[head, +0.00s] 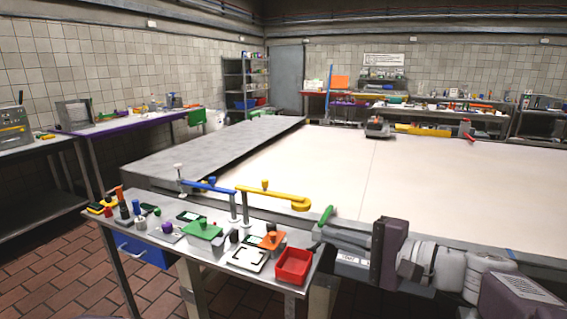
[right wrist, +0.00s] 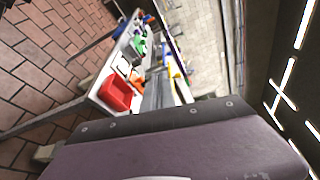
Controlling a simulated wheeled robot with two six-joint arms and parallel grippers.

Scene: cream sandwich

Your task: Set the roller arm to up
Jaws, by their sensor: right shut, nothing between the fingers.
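Two swing arms stand on posts at the back edge of the small work table. One is a blue arm (head: 207,185) with a pale knob at its left end. The other is a yellow arm (head: 272,194) with a yellow knob on top and a rounded right end. I cannot tell which is the roller arm; both lie about level. My right gripper (head: 325,232) is shut and empty, to the right of the yellow arm and apart from it. The arms show only small and partly in the right wrist view. My left gripper is not in view.
A green handle (head: 325,215) stands close to my right gripper. A red tray (head: 293,267) sits at the table's right end, with several small tools and pads to its left. Behind is a wide, mostly clear cream surface (head: 400,190).

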